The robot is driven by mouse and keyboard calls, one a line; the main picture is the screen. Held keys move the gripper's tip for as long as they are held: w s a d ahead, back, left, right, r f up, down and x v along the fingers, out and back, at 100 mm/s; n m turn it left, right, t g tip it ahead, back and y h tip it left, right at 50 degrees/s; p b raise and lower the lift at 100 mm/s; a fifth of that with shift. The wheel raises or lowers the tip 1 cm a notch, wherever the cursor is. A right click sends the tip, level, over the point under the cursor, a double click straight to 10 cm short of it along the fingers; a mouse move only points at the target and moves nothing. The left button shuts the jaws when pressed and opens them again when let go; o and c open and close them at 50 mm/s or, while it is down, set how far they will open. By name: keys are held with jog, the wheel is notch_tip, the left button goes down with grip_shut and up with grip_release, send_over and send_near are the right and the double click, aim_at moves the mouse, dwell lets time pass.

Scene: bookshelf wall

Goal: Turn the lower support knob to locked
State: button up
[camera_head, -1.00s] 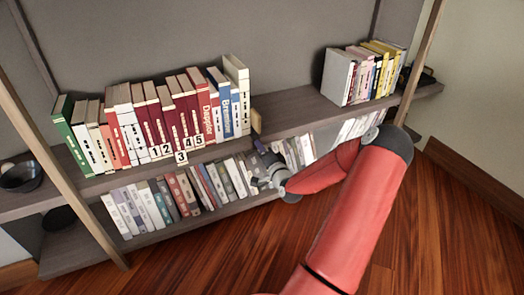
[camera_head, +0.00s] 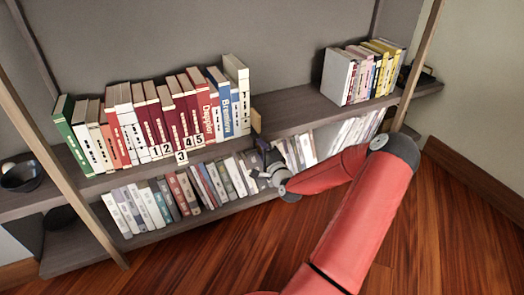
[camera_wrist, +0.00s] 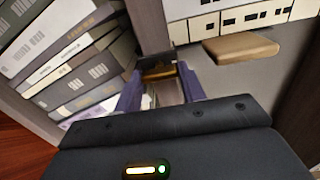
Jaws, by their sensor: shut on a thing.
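The lower support knob (camera_wrist: 160,72) is a small brass-coloured piece at the shelf edge in the wrist view. It sits between the two purple-grey fingers of my gripper (camera_wrist: 161,84), which are shut on it. In the head view my gripper (camera_head: 262,147) is at the front edge of the middle shelf, just below the tan wooden block (camera_head: 256,121). That block also shows in the wrist view (camera_wrist: 241,46), to the right of the fingers. The knob is hidden in the head view, and its locked marking cannot be made out.
Lower books (camera_head: 180,192) stand close to my gripper. Another book group (camera_head: 365,75) stands at the right.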

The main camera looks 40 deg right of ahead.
jog(key=o, duration=1)
jog(key=shift+s, duration=0.1)
jog(key=v, duration=0.7)
jog(key=shift+s+a, duration=0.15)
jog(key=shift+s, duration=0.15)
